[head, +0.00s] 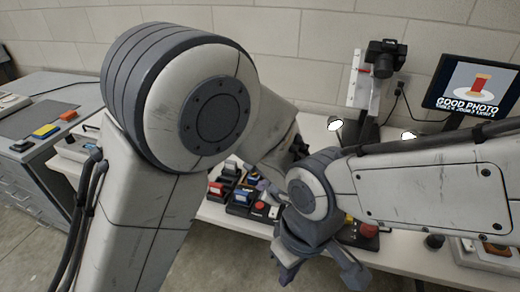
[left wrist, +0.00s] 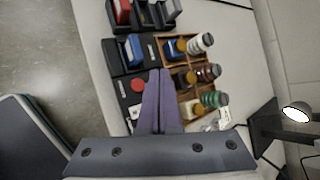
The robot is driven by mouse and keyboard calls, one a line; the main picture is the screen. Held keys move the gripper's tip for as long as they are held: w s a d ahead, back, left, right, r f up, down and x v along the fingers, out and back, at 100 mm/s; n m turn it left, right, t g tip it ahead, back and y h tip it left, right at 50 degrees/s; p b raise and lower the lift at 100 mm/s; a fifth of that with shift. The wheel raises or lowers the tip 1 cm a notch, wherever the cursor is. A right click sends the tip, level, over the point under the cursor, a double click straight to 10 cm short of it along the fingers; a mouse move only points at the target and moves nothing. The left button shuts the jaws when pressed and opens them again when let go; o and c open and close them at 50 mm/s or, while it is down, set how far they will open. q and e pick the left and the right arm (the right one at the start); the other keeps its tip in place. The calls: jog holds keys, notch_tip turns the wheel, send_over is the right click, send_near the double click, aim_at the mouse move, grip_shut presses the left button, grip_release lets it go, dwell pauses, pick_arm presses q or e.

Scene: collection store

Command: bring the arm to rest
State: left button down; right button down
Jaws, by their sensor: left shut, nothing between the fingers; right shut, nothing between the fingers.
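My left arm fills the left and middle of the head view, bent at a large grey joint. My left gripper (head: 264,188) shows small and partly hidden beyond it, over the table. In the left wrist view its two purple fingers (left wrist: 160,75) lie together, shut and empty, above the table beside a wooden tray. My right arm comes in from the right. My right gripper (head: 306,243) is lower, by the table's front edge, with nothing held; its fingertips are hard to make out.
A camera on a stand (head: 385,58), lamps and a monitor (head: 474,84) reading "GOOD PHOTO" stand behind. A grey cabinet (head: 30,150) is at left.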

pick_arm(q)
jog(key=s+a+r+n+g+p, duration=0.3)
jog(key=s+a+r+n, duration=0.15)
jog(key=s, duration=0.25)
jog(key=s+a+r+n+g+p, duration=0.2)
jog(key=s+a+r+n, duration=0.15)
jog(key=s+r, duration=0.2)
jog(key=s+d+r+n+g+h+p, duration=0.1)
jog(key=s+r+n+h, duration=0.1)
jog(key=s, duration=0.4)
jog(key=s+d+r+n+g+h+p, duration=0.1)
jog(key=s+r+n+g+h+p, duration=0.1)
jog(key=s+n, duration=0.2)
jog(key=s, duration=0.2)
jog(key=shift+s+d+n+h, duration=0.25)
jog(key=shift+s+n+h, duration=0.1)
jog(key=shift+n+h, duration=0.05)
